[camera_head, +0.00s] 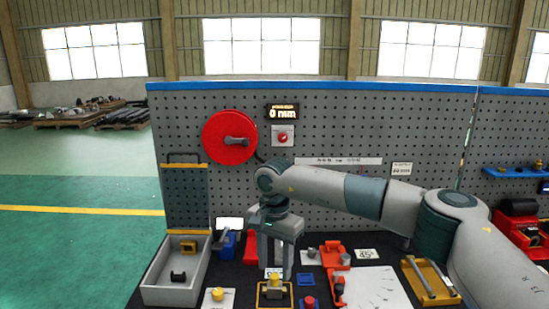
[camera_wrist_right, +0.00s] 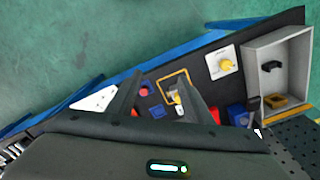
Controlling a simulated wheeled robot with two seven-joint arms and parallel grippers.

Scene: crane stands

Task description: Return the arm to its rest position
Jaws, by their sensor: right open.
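My right arm (camera_head: 365,195) reaches in from the right across the workbench. My right gripper (camera_head: 275,275) points down over the front middle of the bench, open, with nothing seen between its fingers. It also shows in the right wrist view (camera_wrist_right: 163,95), its two dark fingers spread apart. Just beyond the fingertips is a yellow-framed square (camera_wrist_right: 187,82) with a yellow piece (camera_wrist_right: 176,98) on it; the yellow piece also shows in the head view (camera_head: 274,289). Whether the fingers touch it I cannot tell. My left gripper is in neither view.
A grey bin (camera_head: 150,283) with small parts stands at the left. A red clamp-like piece (camera_head: 338,285) and a yellow tray (camera_head: 429,285) lie to the right. A pegboard (camera_head: 420,130) with a red reel (camera_head: 222,150) stands behind. A red-topped part (camera_head: 309,302) sits near the gripper.

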